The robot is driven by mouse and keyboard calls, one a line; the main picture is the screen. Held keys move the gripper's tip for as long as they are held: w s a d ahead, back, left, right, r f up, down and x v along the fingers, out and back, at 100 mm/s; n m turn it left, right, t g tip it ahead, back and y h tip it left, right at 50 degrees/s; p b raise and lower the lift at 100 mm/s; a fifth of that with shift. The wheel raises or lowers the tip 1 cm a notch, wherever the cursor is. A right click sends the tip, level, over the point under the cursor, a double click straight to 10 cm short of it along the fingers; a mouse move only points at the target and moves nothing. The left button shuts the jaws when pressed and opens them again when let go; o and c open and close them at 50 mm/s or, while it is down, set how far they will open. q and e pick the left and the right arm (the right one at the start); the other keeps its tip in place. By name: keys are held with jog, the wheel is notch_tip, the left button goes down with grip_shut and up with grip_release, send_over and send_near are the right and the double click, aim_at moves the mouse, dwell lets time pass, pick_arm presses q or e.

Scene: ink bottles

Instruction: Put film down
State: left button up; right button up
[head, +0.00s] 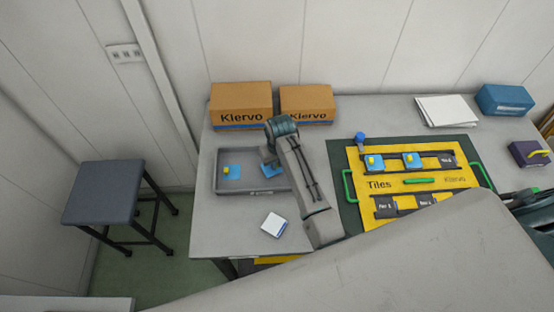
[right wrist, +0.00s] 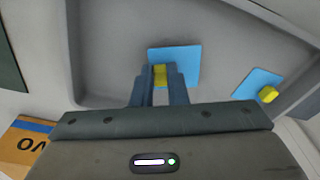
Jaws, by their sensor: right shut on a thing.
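My right gripper (head: 267,160) is over the grey tray (head: 255,187). In the right wrist view its fingers (right wrist: 160,78) are shut on the yellow grip of a blue square film (right wrist: 182,62). That film also shows in the head view (head: 272,171), partly behind the gripper. It is flat over the tray floor; I cannot tell whether it touches. A second blue film (head: 234,170) with a yellow grip lies in the left part of the tray, also in the right wrist view (right wrist: 258,82). The two films are apart. My left gripper is not in view.
A yellow Tiles board (head: 410,183) on a dark mat holds two blue pieces with yellow grips. Two cardboard boxes (head: 240,104) stand behind the tray. A white pad (head: 273,224) lies in front. White paper (head: 446,110) and a blue box (head: 505,99) are at the back right.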

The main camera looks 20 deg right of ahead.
aim_at(279, 170)
jog(key=shift+f, duration=0.2)
jog(key=shift+f, duration=0.15)
jog(key=shift+f, duration=0.3)
jog(key=o, duration=0.7)
jog(key=shift+r, duration=0.1)
jog(key=shift+r, duration=0.25)
jog(key=r+b, duration=0.1)
jog(key=r, duration=0.3)
jog(key=r+b, duration=0.1)
jog(key=r, duration=0.3)
jog(key=s+r+b, duration=0.1)
jog(key=r, duration=0.3)
jog(key=shift+s+d+r+b, duration=0.1)
jog(key=shift+b, duration=0.25)
